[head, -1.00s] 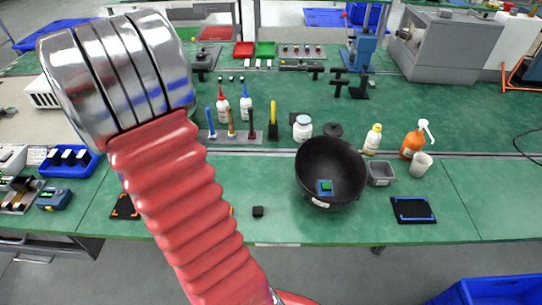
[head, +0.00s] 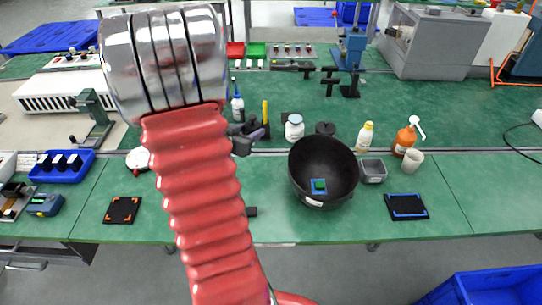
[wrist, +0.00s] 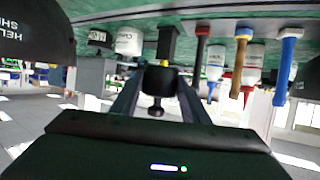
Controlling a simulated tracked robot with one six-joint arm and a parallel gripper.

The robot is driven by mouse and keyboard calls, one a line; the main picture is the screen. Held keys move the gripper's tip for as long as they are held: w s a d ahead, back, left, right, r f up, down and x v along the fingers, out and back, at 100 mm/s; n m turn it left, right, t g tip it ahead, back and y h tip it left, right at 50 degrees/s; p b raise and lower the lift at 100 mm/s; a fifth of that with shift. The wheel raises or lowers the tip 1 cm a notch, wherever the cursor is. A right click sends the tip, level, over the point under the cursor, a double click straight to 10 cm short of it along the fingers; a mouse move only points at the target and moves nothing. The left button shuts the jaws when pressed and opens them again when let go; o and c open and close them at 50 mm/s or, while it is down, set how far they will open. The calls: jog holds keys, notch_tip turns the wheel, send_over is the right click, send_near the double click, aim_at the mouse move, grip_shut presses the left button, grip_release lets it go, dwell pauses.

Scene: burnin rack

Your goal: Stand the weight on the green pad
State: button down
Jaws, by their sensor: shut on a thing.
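The weight (wrist: 157,82) is a small black piece with a round knob, seen in the wrist view between my fingers. My gripper (wrist: 158,92) is shut on it. In the head view my gripper (head: 246,142) is a dark shape above the bench, just right of the red arm sleeve; the weight is hard to make out there. The held weight is left of and behind the bowl.
A grey bin (head: 373,170), white jar (head: 294,128), yellow-capped bottle (head: 365,136) and orange pump bottle (head: 405,137) stand near the bowl. A black block (head: 250,211) lies at the front. Handled tools (wrist: 245,60) stand close by. A blue-edged black mat (head: 407,206) lies right.

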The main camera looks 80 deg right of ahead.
send_over(252, 159)
jog(key=shift+f, duration=2.85)
jog(key=shift+f, duration=0.1)
jog(key=shift+f, duration=2)
jog(key=c, duration=1)
grip_release()
jog(key=shift+f, duration=0.15)
jog(key=v, duration=1.2)
jog(key=shift+w, duration=0.1)
